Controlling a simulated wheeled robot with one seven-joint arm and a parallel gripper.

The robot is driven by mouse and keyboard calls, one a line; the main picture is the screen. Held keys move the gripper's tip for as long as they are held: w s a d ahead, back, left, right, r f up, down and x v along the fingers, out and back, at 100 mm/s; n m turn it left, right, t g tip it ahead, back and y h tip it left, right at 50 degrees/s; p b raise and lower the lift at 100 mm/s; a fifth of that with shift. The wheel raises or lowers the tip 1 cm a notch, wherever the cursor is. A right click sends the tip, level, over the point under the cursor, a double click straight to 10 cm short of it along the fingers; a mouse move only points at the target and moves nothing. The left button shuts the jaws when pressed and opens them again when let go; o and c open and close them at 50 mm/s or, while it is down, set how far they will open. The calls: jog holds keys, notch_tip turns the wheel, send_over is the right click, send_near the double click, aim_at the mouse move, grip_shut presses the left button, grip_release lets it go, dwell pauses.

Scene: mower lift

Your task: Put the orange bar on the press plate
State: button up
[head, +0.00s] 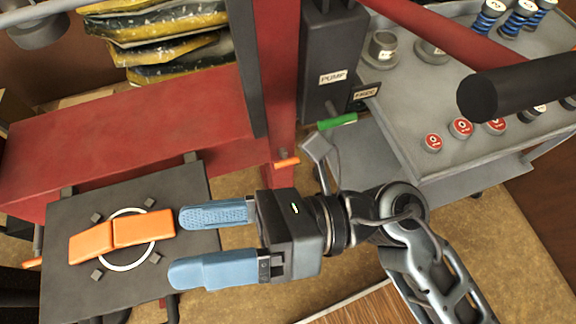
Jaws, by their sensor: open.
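The orange bar (144,228) lies on the dark press plate (185,190), across the white ring (126,267) marked there. The bar shows as two orange segments meeting at a slight bend. Its left end reaches past the ring and its right end lies close to the upper blue finger. My gripper (187,245) is open, with its two blue fingers pointing left over the plate's right edge. The fingers are apart, and nothing is between them.
A red press frame (130,130) stands behind the plate, with a dark pump unit (333,60) and green handle (337,121). Small dark blocks surround the ring. A grey cart (400,120) at the right holds red-topped parts and blue springs. Stacked sacks (160,40) lie behind.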

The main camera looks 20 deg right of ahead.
jog(key=s+d+r+m+t+h, duration=0.15)
jog(key=d+m+t+h, duration=0.5)
jog(key=m, duration=0.65)
jog(key=s+d+m+t+h, duration=0.3)
jog(key=d+m+t, duration=0.6)
jog(key=m, duration=0.4)
jog(key=s+d+f+m+g+h, duration=0.5)
jog(key=s+d+f+m+h, duration=0.2)
jog(key=m, duration=1)
jog(key=s+d+h, duration=0.2)
jog(key=h, duration=0.1)
jog(key=shift+f+m, duration=0.4)
